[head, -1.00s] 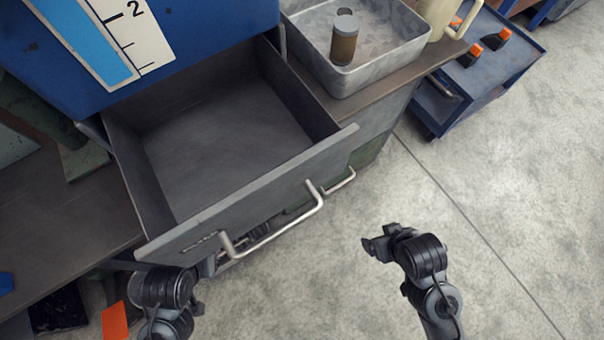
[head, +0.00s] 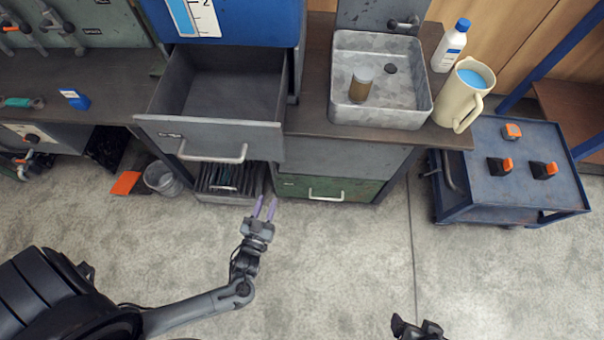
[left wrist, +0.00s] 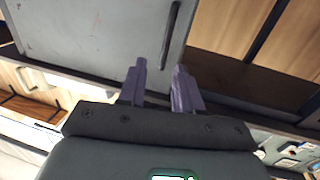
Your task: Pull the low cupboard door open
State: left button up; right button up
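The low cupboard door is probably the green front (head: 345,188) below the sink counter. It looks shut and has a pale bar handle (head: 325,198). My left gripper (head: 265,208) is in front of the cabinet, left of the green front and apart from its handle. Its two purple fingers are spread with nothing between them; they also show in the left wrist view (left wrist: 158,85). A grey panel with a dark slot (left wrist: 100,40) lies beyond them there. My right gripper (head: 416,329) is at the bottom edge, partly cut off, and its fingers are unclear.
An open grey drawer (head: 215,133) juts out above and left of my left gripper. A bucket (head: 162,180) and an orange item (head: 126,183) stand on the left. A blue cart (head: 515,190) stands on the right. The floor before the green front is clear.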

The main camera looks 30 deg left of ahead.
pick_arm(q)
notch_tip(320, 180, up, 2)
send_near(274, 165)
jog(key=w+a, duration=0.1)
jog(key=a, duration=0.1)
jog(key=b+x, duration=0.1)
jog(key=x, duration=0.2)
jog(key=b+x, duration=0.1)
jog(key=x, duration=0.1)
jog(key=d+b+x, duration=0.1)
jog(key=x, duration=0.2)
jog(key=shift+w, duration=0.5)
jog(key=shift+w+d, duration=0.15)
jog(key=shift+w, duration=0.05)
pick_arm(e)
jog(key=a+f, duration=0.2)
jog(key=shift+w+a+f, duration=0.1)
jog(key=shift+w+a, duration=0.1)
jog(key=shift+a, duration=0.1)
jog(key=shift+a, duration=0.1)
pick_arm(q)
grip_shut()
